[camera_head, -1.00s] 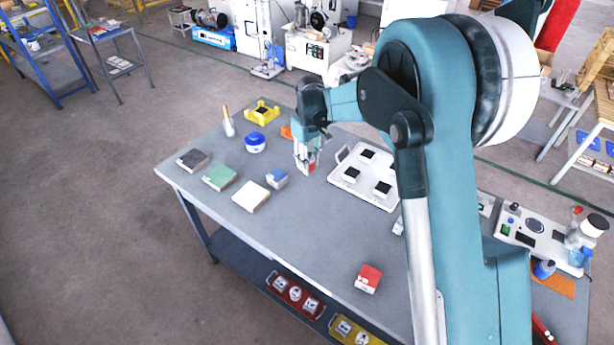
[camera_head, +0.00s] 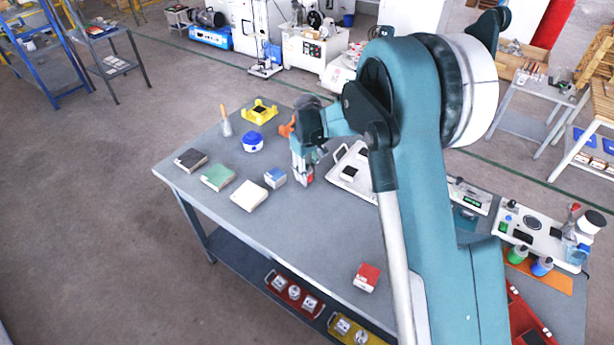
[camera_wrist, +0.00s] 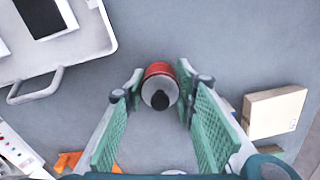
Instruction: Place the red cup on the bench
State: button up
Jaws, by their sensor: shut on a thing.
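The red cup (camera_wrist: 158,72) is between the fingertips of my gripper (camera_wrist: 158,90) in the wrist view. Its red rim band and pale inside with a dark centre show. In the head view the red cup (camera_head: 308,180) is a small red patch at the tips of my gripper (camera_head: 303,178). The gripper is shut on it and points down over the grey bench (camera_head: 300,240). I cannot tell whether the cup touches the bench top.
A white tray (camera_head: 372,187) with dark-topped tiles lies right of the gripper. A blue-topped block (camera_head: 275,178), a cream block (camera_head: 249,196) and a green block (camera_head: 218,178) lie to its left. A red block (camera_head: 367,277) is nearer the front. The middle front of the bench is clear.

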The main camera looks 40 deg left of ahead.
jog(key=shift+f, duration=0.7)
jog(key=shift+f, duration=0.15)
jog(key=o, duration=1)
jog(key=shift+c, duration=0.2)
jog(key=shift+r, duration=0.2)
notch_tip(320, 180, up, 12)
dwell(0.5)
